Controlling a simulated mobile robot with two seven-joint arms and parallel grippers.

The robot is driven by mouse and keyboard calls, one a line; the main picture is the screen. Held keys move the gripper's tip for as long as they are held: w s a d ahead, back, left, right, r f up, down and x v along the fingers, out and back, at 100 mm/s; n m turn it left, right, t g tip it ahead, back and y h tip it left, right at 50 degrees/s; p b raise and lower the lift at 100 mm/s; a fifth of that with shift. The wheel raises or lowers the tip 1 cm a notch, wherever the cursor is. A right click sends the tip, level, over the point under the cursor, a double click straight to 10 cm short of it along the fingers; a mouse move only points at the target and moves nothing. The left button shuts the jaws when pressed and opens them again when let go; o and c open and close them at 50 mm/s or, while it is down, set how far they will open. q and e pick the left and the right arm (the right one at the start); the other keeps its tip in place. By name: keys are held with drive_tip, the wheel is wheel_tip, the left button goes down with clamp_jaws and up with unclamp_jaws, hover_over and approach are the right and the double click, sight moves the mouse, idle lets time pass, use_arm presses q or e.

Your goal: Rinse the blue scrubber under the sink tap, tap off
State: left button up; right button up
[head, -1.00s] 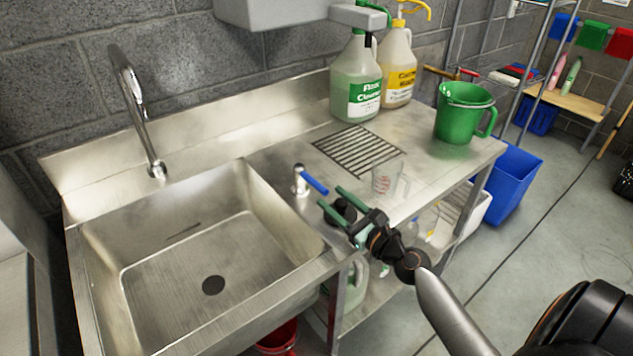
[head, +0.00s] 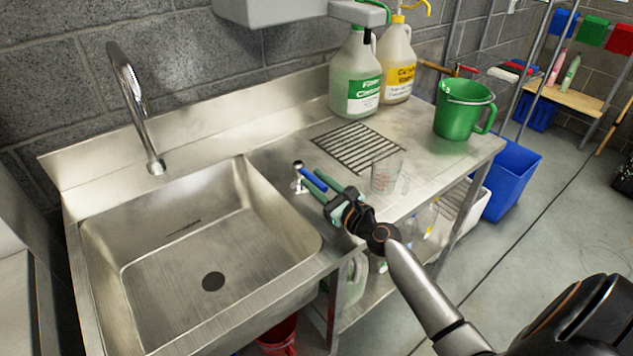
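The steel sink (head: 170,262) is at the left with an empty basin and a dark drain. The curved chrome tap (head: 138,105) stands behind it, with no water visible from its spout. A small tap handle with a blue lever (head: 310,180) stands on the counter right of the basin. My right gripper (head: 311,177) has its green fingers apart at the blue lever. The fingers partly overlap the lever, and I cannot tell whether they touch it. I cannot make out the blue scrubber. My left gripper is out of view.
A clear measuring cup (head: 385,177) stands close right of my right gripper. Behind are a drain grate (head: 357,148), a green-labelled jug (head: 355,85), a yellow-labelled jug (head: 398,70) and a green bucket (head: 463,112). A blue bin (head: 512,182) stands on the floor.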

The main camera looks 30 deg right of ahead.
clamp_jaws()
idle(1.1)
